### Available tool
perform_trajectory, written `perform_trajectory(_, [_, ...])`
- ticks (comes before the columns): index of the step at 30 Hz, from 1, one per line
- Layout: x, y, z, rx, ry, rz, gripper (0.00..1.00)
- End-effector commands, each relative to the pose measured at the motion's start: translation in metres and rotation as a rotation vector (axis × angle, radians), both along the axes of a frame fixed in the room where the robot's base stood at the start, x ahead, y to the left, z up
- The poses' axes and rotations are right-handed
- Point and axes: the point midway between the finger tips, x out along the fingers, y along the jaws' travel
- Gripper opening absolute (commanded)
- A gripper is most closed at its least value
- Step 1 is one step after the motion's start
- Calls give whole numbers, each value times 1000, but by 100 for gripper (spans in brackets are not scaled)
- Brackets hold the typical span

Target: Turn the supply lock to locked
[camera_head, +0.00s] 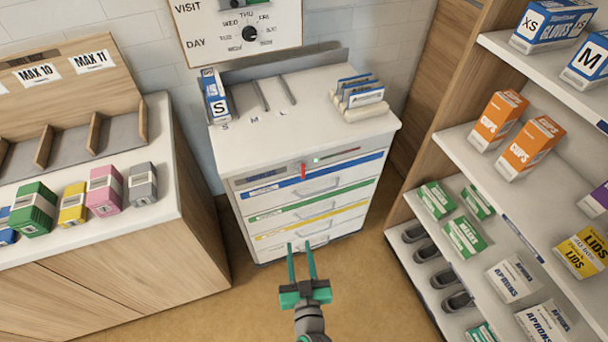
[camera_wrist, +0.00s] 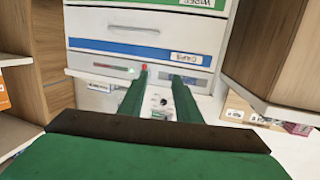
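The supply lock shows as a small red lever (camera_head: 303,170) on the top front panel of the white drawer cabinet (camera_head: 305,118). It points roughly up and down in the head view. Its lock markings are too small to read. In the wrist view, where the cabinet appears upside down, a bit of red (camera_wrist: 144,67) shows at the tip of one finger; the rest is hidden. My gripper (camera_head: 299,245) has two green fingers, apart and with nothing between them. In the head view it appears below the lever, in front of the cabinet. The fingers also show in the wrist view (camera_wrist: 160,80).
A slim indicator strip (camera_head: 337,155) lies right of the lever. Drawers with blue, green and yellow bands sit below. A counter with coloured boxes (camera_head: 105,191) stands left, and a shelf rack (camera_head: 466,142) stands right. Brown floor (camera_head: 360,275) is clear in front of the cabinet.

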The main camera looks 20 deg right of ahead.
Motion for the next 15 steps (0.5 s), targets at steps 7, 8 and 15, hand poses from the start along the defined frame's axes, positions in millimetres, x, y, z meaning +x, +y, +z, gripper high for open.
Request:
perform_trajectory(7, [78,-49,32,-19,-82,5,30])
perform_trajectory(8, [83,-53,35,-22,-87,8,30])
perform_trajectory(15, [109,-69,52,-33,-119,20,30])
